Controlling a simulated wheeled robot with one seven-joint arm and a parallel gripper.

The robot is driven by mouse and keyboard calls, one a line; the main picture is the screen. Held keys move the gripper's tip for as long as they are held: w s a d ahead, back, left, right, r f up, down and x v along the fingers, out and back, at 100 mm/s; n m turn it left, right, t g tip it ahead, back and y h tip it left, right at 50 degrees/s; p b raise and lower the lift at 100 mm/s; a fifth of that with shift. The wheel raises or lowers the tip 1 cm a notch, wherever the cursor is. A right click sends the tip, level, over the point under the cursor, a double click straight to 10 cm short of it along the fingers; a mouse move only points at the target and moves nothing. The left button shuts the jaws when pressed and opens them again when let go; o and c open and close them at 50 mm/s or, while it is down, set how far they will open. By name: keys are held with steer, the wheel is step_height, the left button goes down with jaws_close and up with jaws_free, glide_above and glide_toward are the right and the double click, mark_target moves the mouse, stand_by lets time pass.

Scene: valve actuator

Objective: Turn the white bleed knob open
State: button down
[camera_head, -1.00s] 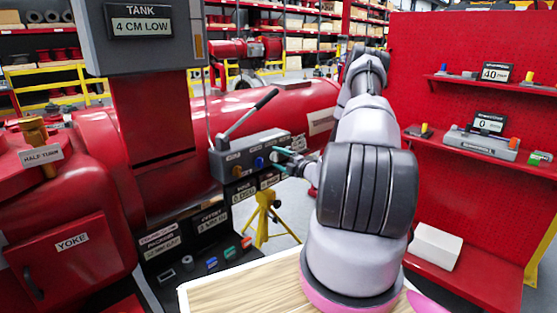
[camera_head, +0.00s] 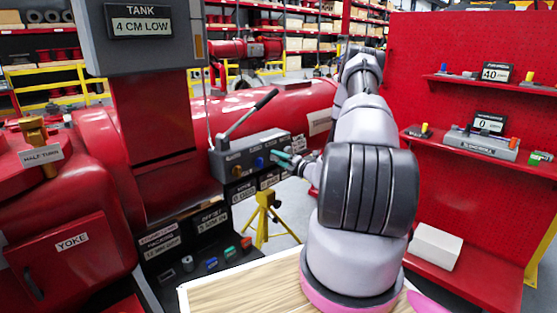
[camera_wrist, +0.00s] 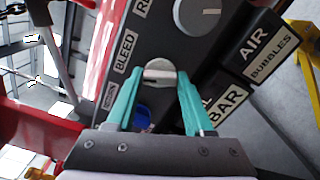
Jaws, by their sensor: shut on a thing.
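The white bleed knob (camera_wrist: 160,71) sits on the dark valve panel beside the BLEED label (camera_wrist: 125,50) in the wrist view. My gripper (camera_wrist: 158,82) has teal fingers, one on each side of the knob, and is shut on it. In the head view my gripper (camera_head: 290,159) reaches the right end of the grey pump block (camera_head: 248,151), and the knob is hidden there. The knob's face shows a bar across it, tilted only slightly in the wrist view.
A blue knob (camera_wrist: 141,117) lies close to the left finger, and a larger grey knob (camera_wrist: 197,14) is beyond the bleed knob. A lever (camera_head: 250,113) rises from the pump block. A wooden table (camera_head: 240,289) is in front, and a red shelf wall (camera_head: 470,110) stands at right.

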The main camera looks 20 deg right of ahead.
steer(key=n, duration=0.6)
steer(key=shift+n, duration=0.3)
steer(key=n, duration=0.6)
stand_by(0.4)
steer(key=shift+c, duration=1.4)
jaws_free()
steer(key=shift+s, duration=0.15)
steer(key=v, duration=1)
steer(key=shift+s, duration=0.3)
steer(key=shift+d, duration=0.15)
